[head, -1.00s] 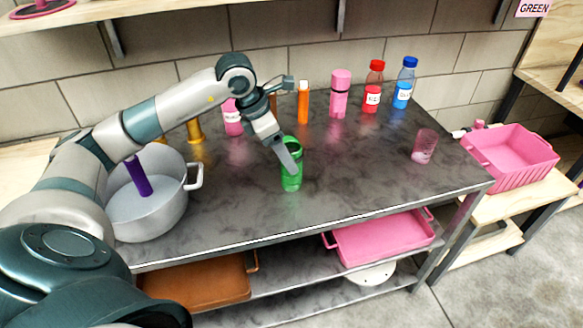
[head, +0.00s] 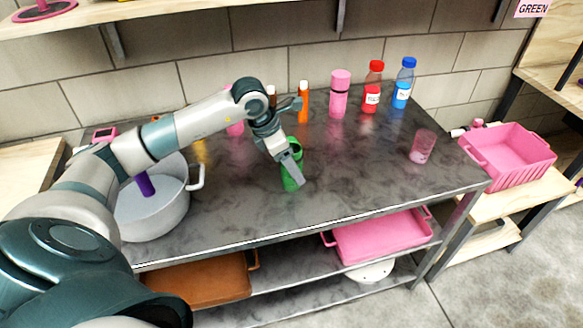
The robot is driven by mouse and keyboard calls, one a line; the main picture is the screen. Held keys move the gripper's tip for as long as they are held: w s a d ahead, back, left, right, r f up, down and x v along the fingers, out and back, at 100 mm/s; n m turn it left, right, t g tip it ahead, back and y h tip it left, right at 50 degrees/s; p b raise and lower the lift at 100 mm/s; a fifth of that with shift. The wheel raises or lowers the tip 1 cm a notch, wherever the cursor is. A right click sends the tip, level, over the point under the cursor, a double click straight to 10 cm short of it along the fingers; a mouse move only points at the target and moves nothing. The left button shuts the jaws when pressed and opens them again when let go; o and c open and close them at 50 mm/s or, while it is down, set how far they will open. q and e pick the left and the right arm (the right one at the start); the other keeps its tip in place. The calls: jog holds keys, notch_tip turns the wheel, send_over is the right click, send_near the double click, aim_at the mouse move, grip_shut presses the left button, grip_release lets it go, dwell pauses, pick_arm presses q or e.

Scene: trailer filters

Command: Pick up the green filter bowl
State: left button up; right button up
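The green filter bowl (head: 295,146) is a green cup-like container standing on the dark worktop near its middle. My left gripper (head: 291,170) reaches down to it from the upper left. A grey finger lies across the bowl's near side and hides much of it. I cannot tell whether the finger touches the bowl, and the other finger is not clearly seen. My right gripper is not in view.
A grey pot (head: 155,207) with a purple rod stands left on the worktop (head: 340,180). Orange (head: 303,103), pink (head: 340,95), red (head: 372,88) and blue (head: 404,84) bottles line the back. A pink cup (head: 422,147) stands right. The worktop's front right is clear.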

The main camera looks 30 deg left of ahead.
pick_arm(q)
jog(key=shift+f, duration=0.15)
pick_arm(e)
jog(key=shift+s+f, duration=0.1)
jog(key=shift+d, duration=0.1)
pick_arm(q)
jog(key=c, duration=1.2)
